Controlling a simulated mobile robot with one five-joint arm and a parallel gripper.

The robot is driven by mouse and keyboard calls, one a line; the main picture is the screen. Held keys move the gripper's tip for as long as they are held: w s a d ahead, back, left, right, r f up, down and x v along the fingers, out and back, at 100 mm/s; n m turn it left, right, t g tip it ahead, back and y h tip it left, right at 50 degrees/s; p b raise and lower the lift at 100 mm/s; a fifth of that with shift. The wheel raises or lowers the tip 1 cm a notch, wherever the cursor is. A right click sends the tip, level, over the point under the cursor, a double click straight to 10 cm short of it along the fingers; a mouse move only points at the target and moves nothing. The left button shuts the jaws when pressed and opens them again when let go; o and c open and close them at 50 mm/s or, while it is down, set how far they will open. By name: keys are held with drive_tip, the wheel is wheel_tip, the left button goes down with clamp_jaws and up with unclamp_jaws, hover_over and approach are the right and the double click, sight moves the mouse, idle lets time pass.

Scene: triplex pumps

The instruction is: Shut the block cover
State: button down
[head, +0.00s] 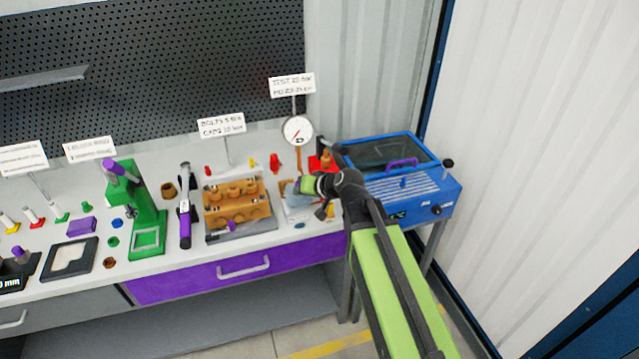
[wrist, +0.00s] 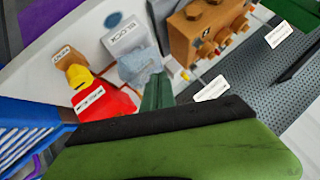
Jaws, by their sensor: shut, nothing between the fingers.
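A pale box marked BLOCK (wrist: 126,38) stands on the bench in the wrist view. A bluish, seemingly translucent piece (wrist: 141,66) is right beside it, toward my gripper. I cannot tell for sure whether this piece is the cover or how far it is open. In the head view a bluish patch (head: 297,201) shows beside my gripper, and my arm partly hides this spot. My gripper (head: 306,186) is shut and empty over the bench, left of the blue machine. In the wrist view its green and black finger fills the bottom, and a dark green tip (wrist: 157,92) reaches close to the bluish piece.
An orange part marked VENT (wrist: 70,62) and a red block (wrist: 104,106) stand close by. The orange pump block (head: 236,203) is left of my gripper. A gauge (head: 297,130) stands behind it, and the blue machine (head: 410,190) is at right.

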drive_tip(key=shift+s+a+f+n+t+h, duration=0.2)
drive_tip(key=shift+a+f+n+h, duration=0.1)
drive_tip(key=shift+a+h, duration=0.25)
drive_tip(key=shift+s+a+f+n+t+h, duration=0.15)
drive_tip(key=shift+a+f+n+h, duration=0.15)
drive_tip(key=shift+a+h, duration=0.2)
drive_tip(key=shift+s+a+f+b, duration=0.2)
drive_tip(key=shift+a+f+b, duration=0.2)
drive_tip(key=shift+a, duration=0.05)
drive_tip(key=shift+s+a+f+b, duration=0.15)
drive_tip(key=shift+a+f+b, duration=0.25)
drive_tip(key=shift+a, duration=0.05)
drive_tip(key=shift+s, duration=0.15)
